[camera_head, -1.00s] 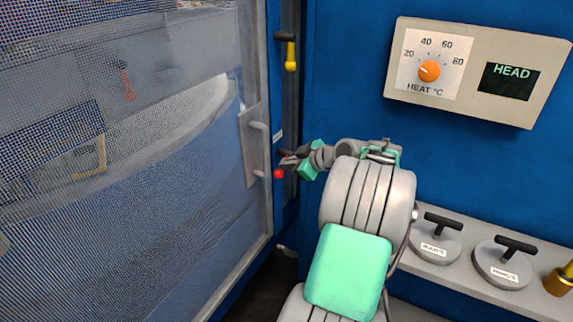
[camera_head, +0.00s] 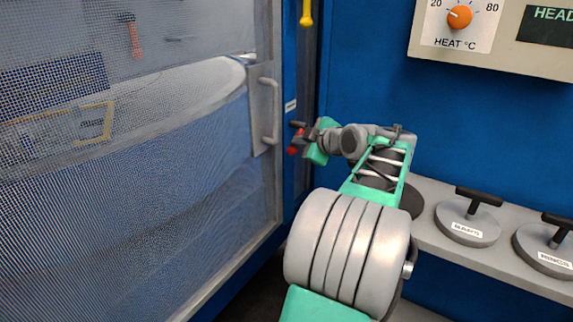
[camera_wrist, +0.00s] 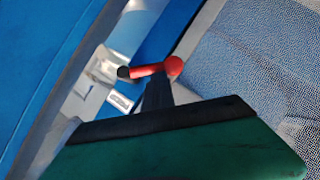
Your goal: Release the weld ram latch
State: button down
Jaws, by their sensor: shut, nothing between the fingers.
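Two small levers with dark pivots sit in the slot of the blue frame beside the mesh door. The lower one is a red lever (camera_head: 293,150) and hangs downward; the upper one is a yellow lever (camera_head: 306,14), partly cut off at the top. The weld ram latch is not readably named; a small white label (camera_head: 290,105) above the red lever is too small to read. My gripper (camera_head: 309,141) is shut and empty right by the red lever. In the wrist view the red lever (camera_wrist: 150,70) lies just beyond my dark fingertips (camera_wrist: 157,92); contact cannot be told.
The mesh door (camera_head: 200,200) with a grey handle (camera_head: 267,110) stands left of my gripper. A heat panel (camera_head: 490,40) with an orange knob hangs at upper right. Grey round lids (camera_head: 468,222) with black T-handles sit on a shelf at right.

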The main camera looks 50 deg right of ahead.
jog(key=shift+w+d+f+n+t+h+b, duration=0.1)
jog(key=shift+d+f+n+t+h+b, duration=0.4)
jog(key=shift+b, duration=2.45)
jog(key=shift+w+d+f+n+t+h+b, duration=0.1)
jog(key=shift+d+f+n+t+h+b, duration=0.5)
jog(key=shift+b, duration=2.3)
jog(key=shift+w+d+f+n+h+b, duration=0.2)
jog(key=shift+f+n+b, duration=0.7)
jog(key=shift+b, duration=2.05)
jog(key=shift+s+d+f+m, duration=0.1)
jog(key=shift+d+f+m, duration=0.1)
jog(key=shift+f+m, duration=0.15)
jog(key=s+a+b, duration=0.2)
jog(key=s+a, duration=0.5)
jog(key=s, duration=0.3)
jog(key=shift+s+a+r, duration=0.25)
jog(key=shift+s+a, duration=0.1)
